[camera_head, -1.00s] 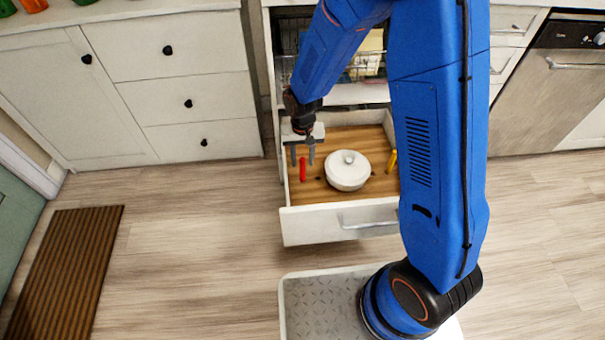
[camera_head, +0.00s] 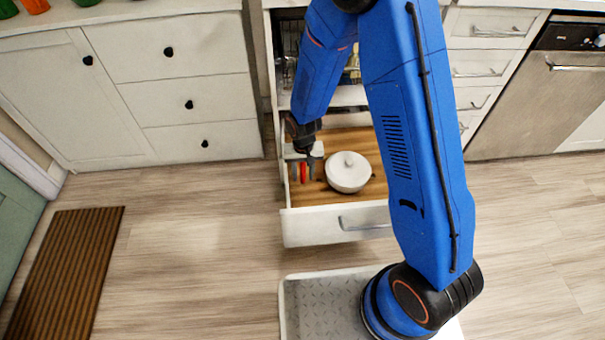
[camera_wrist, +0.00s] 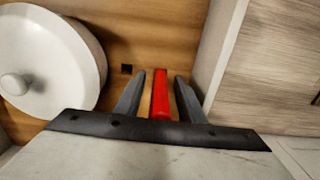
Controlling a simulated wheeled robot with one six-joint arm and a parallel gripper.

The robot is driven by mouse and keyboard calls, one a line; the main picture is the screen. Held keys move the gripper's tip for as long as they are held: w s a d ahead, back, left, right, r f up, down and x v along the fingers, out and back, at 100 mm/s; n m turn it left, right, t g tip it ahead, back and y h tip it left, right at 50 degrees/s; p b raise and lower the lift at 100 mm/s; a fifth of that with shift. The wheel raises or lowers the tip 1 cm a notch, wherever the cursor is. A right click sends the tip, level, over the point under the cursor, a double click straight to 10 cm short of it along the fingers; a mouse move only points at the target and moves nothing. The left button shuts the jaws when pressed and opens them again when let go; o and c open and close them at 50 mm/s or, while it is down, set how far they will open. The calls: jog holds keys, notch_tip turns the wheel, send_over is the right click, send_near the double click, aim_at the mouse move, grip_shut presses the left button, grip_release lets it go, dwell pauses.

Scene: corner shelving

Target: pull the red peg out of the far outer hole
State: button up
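The red peg (camera_head: 303,172) stands in the wooden pegboard floor of the open drawer, near its left wall. My gripper (camera_head: 303,171) is low over the peg, with one finger on each side. In the wrist view the red peg (camera_wrist: 160,94) lies between the two grey fingers of my gripper (camera_wrist: 160,95). A gap shows on both sides, so the fingers are open around it and not pressed on it. The peg's lower end and its hole are hidden from the wrist view.
A white lidded pot (camera_head: 347,173) stands in the drawer just right of the peg, and it also shows in the wrist view (camera_wrist: 62,62). The drawer's front panel (camera_head: 337,224) is near. The drawer's side wall (camera_wrist: 213,60) is close to one finger.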

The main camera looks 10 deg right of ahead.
aim_at(303, 166)
jog(key=shift+f, duration=0.7)
dwell(0.5)
grip_shut()
jog(key=shift+r, duration=0.2)
jog(key=shift+r, duration=2.85)
